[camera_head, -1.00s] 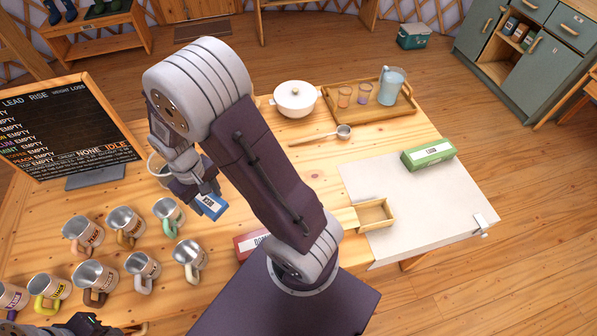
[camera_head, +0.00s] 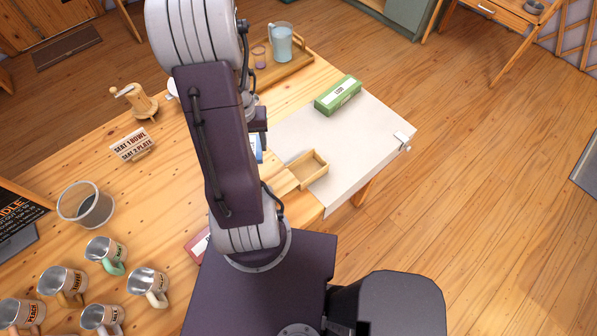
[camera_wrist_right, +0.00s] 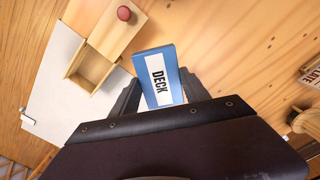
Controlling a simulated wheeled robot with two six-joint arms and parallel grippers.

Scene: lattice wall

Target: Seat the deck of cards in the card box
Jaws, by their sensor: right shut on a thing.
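The deck of cards (camera_wrist_right: 159,75) is a blue block with a white label reading DECK. My right gripper (camera_wrist_right: 158,98) is shut on it, with one finger on each side. In the head view only a blue sliver of the deck (camera_head: 258,149) shows past my arm. The card box (camera_head: 318,166) is a small open wooden box, empty inside, to the right of the deck. In the right wrist view the box (camera_wrist_right: 90,68) lies left of the deck, apart from it, with a wooden lid (camera_wrist_right: 118,28) with a red knob beside its opening. My left gripper is out of view.
The box sits by the edge of a white board (camera_head: 375,135) with a metal clip. A green carton (camera_head: 338,95) lies behind it. A tray (camera_head: 290,65) with a pitcher stands at the back. Several mugs (camera_head: 63,285) stand at left. My arm hides part of the table.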

